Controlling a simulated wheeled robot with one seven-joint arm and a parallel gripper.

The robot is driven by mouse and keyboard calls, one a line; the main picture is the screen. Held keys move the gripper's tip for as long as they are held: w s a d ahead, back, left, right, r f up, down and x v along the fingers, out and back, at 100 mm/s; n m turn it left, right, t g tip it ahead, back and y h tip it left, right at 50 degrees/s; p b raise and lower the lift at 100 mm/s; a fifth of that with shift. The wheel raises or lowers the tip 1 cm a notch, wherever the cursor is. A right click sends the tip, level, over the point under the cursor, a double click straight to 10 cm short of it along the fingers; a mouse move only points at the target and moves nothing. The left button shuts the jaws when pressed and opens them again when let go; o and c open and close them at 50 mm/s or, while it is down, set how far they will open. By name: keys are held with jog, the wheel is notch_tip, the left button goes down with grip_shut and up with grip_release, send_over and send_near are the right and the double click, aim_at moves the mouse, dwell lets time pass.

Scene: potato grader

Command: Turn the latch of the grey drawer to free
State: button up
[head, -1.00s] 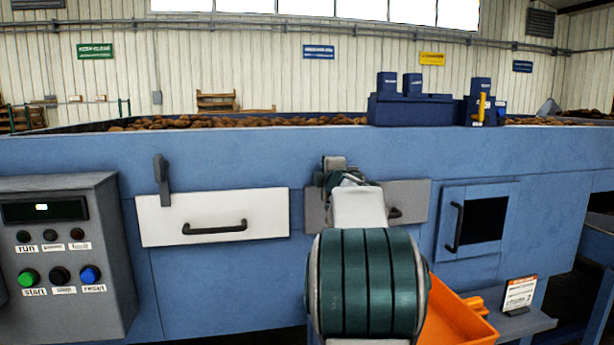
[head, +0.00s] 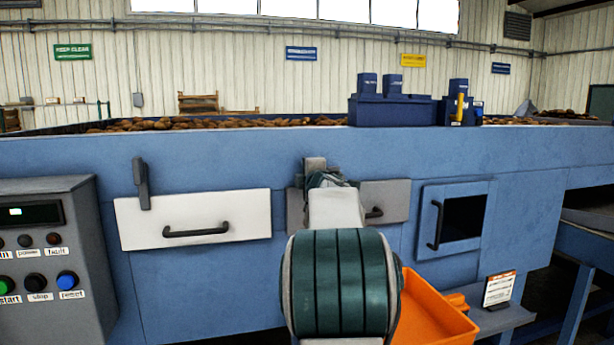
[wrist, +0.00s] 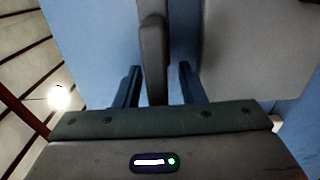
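The grey drawer (head: 392,194) is in the blue machine front, right of the white drawer, its left part hidden behind my arm. Its dark handle (head: 374,212) shows beside my wrist. The grey latch (head: 314,163) shows only at its top in the head view; my gripper (head: 325,180) covers the rest. In the wrist view the latch (wrist: 153,60) is a long bar standing between the two fingers of my gripper (wrist: 158,82). The fingers are apart, one on each side of the bar, with visible gaps. The drawer's grey front (wrist: 255,45) fills the right side there.
The white drawer (head: 250,212) has its own dark latch (head: 141,183), upright. A grey control box (head: 60,250) stands at the left. An orange tray (head: 430,310) lies below right of my arm. A window hatch (head: 455,222) with a handle is at the right.

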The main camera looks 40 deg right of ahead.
jog(key=b+v, duration=0.2)
jog(key=v, duration=1.2)
jog(key=shift+w, duration=0.1)
jog(key=s+a+f+m+g+y, duration=0.1)
jog(key=s+a+f+m+g, duration=0.1)
jog(key=a+f+m, duration=0.3)
jog(key=s+a+f+m+g+p, duration=0.1)
jog(key=s+a+f+m+g, duration=0.15)
jog(key=a+f, duration=0.4)
jog(key=s+a+f+m+g+y, duration=0.1)
jog(key=s+a+f+m+g, duration=0.1)
jog(key=a+f+m+g, duration=0.25)
jog(key=s+a+f+m+g+y, duration=0.2)
jog(key=s+a+f+g+y, duration=0.2)
jog(key=s+a+f, duration=0.9)
jog(key=s+a+g+p, duration=0.1)
jog(key=s+a, duration=0.1)
jog(key=shift+s+a+f, duration=0.15)
jog(key=shift+a+f, duration=0.05)
jog(key=shift+a, duration=0.2)
jog(key=shift+a, duration=0.1)
